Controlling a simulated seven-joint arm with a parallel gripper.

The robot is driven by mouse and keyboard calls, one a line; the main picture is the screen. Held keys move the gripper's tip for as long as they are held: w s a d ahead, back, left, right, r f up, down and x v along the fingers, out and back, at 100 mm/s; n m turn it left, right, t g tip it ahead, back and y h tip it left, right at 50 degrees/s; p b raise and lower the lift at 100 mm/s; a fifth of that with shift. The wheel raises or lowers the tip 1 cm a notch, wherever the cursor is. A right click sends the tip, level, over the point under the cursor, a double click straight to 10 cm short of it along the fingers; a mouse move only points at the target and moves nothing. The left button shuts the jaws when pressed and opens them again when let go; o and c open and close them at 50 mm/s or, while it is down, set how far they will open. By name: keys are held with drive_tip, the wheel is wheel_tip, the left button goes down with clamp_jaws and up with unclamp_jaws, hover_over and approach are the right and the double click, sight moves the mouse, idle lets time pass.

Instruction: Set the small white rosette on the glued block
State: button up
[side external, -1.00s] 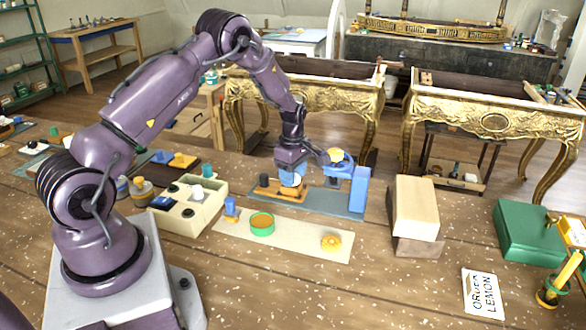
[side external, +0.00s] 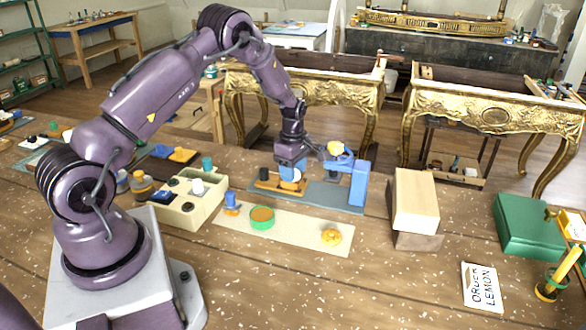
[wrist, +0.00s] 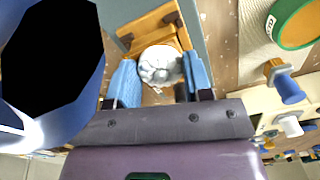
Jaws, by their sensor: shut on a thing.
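My gripper (side external: 290,172) is low over the wooden fixture (side external: 266,186) on the blue-grey mat (side external: 325,202). In the wrist view its two blue fingers (wrist: 160,66) are on either side of the white rosette (wrist: 161,63), shut on it. The rosette is round with a petalled face. In the side view only a small white part of it (side external: 291,175) shows below the fingers. The wooden fixture also shows in the wrist view (wrist: 147,26), just beyond the rosette. The glued block is not clearly visible; whether the rosette touches it, I cannot tell.
A green-rimmed dish (side external: 262,217), a blue-topped piece (side external: 231,205) and a yellow rosette (side external: 331,236) are on the pale mat (side external: 295,232). A cream tray (side external: 181,217) stands left.

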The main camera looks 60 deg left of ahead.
drive_tip(key=o, duration=1)
wheel_tip(320, 180, up, 13)
drive_tip(key=s+d+r+m+t, duration=0.2)
drive_tip(key=s+d+r+m, duration=0.4)
drive_tip(key=s+d+m, duration=0.1)
drive_tip(key=s+d+r+m+t, duration=0.1)
drive_tip(key=s+d+r+m, duration=0.4)
drive_tip(key=s+d+m, duration=0.3)
drive_tip(key=s+d+r+m+t, duration=0.2)
drive_tip(key=s+d+r+m, duration=0.4)
drive_tip(key=m, duration=0.3)
drive_tip(key=shift+s+d+r+t, duration=0.15)
drive_tip(key=shift+s+d+r, duration=0.05)
drive_tip(key=shift+s+d, duration=0.25)
drive_tip(key=shift+s+d+r+t, duration=0.15)
drive_tip(key=shift+s+d, duration=0.2)
drive_tip(key=shift+s, duration=0.05)
